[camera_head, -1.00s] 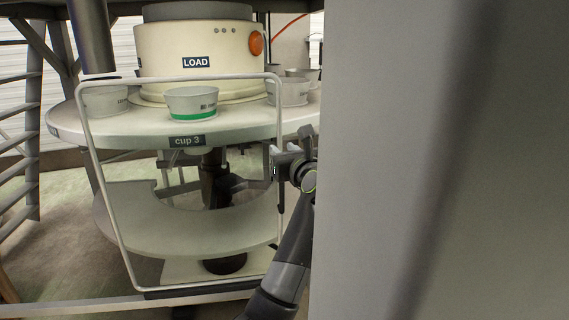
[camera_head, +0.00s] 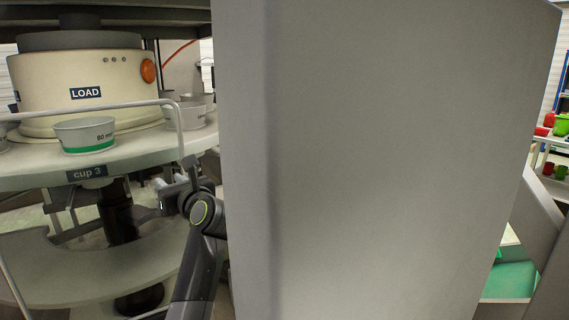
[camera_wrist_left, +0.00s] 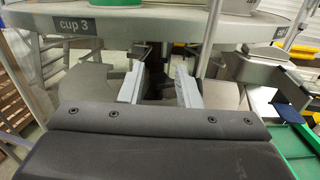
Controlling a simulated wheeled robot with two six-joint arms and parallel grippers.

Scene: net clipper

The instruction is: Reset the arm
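My left arm (camera_head: 203,245) reaches up from the bottom of the head view to the front of the round table. Its gripper (camera_head: 165,196) is at the table's front edge, to the right of and below the "cup 3" label (camera_head: 88,173). In the left wrist view the two fingers (camera_wrist_left: 160,88) stand apart with nothing held between them. The table edge and the label (camera_wrist_left: 59,27) are just beyond them. My right gripper is in neither view.
A large grey panel (camera_head: 380,150) fills the middle of the head view, close to my left arm. The round table (camera_head: 20,172) carries cups, including a green-banded one (camera_head: 85,136), and the cream "LOAD" unit (camera_head: 50,80). A pale frame bar (camera_head: 130,104) crosses in front.

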